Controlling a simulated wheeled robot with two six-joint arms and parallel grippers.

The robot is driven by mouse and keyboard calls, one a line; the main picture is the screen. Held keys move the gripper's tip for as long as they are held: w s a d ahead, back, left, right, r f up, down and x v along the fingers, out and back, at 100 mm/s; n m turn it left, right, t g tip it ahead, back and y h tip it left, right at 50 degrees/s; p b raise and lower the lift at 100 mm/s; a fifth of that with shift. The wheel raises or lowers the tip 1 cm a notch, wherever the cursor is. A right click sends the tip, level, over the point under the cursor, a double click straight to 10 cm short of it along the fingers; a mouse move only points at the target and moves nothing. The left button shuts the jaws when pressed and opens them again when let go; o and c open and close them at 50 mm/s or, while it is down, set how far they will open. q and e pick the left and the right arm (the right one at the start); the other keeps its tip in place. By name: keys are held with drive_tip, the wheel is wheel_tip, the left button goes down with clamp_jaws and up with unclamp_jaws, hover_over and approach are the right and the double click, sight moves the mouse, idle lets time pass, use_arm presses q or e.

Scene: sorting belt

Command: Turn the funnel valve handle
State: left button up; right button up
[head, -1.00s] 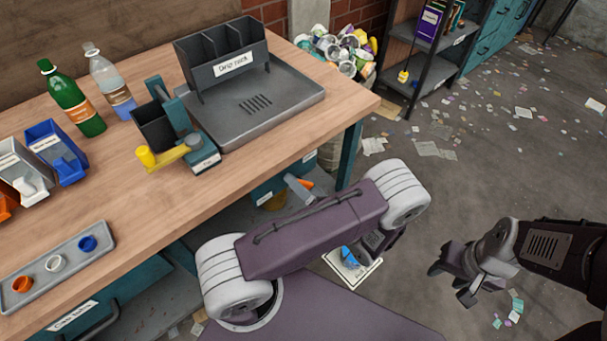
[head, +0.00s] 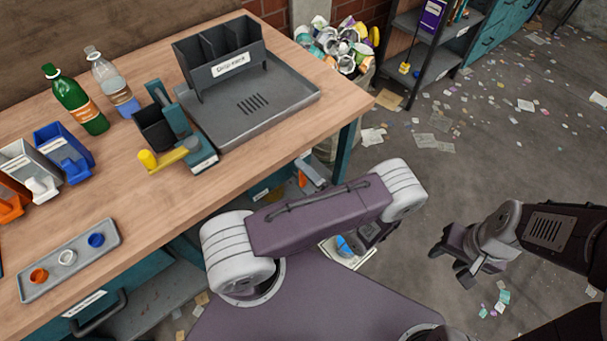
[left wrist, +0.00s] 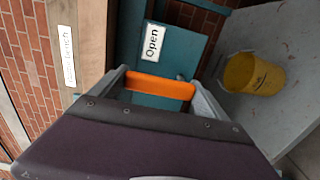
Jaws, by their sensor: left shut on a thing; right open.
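An orange handle (left wrist: 160,87) spans the space between the fingers of my left gripper (left wrist: 158,92) in the left wrist view. In the head view, a small orange part (head: 302,179) shows beside a grey finger below the bench edge; my arm hides most of this area. No funnel shows clearly. On the bench a dark open box (head: 153,130) stands by a lever with a yellow knob (head: 147,159). My right gripper (head: 453,265) is open and empty, away from the bench.
The wooden bench (head: 120,190) carries a grey tray (head: 290,108), bottles (head: 80,105), small bins (head: 62,155) and a tray of caps (head: 70,280). A yellow bucket (left wrist: 252,75) stands near my left gripper. The littered floor at the right is open.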

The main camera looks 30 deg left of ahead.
idle(0.5)
use_arm(q)
drive_tip(key=o, duration=1.9)
drive_tip(key=shift+d, duration=0.1)
drive_tip(key=v, duration=0.9)
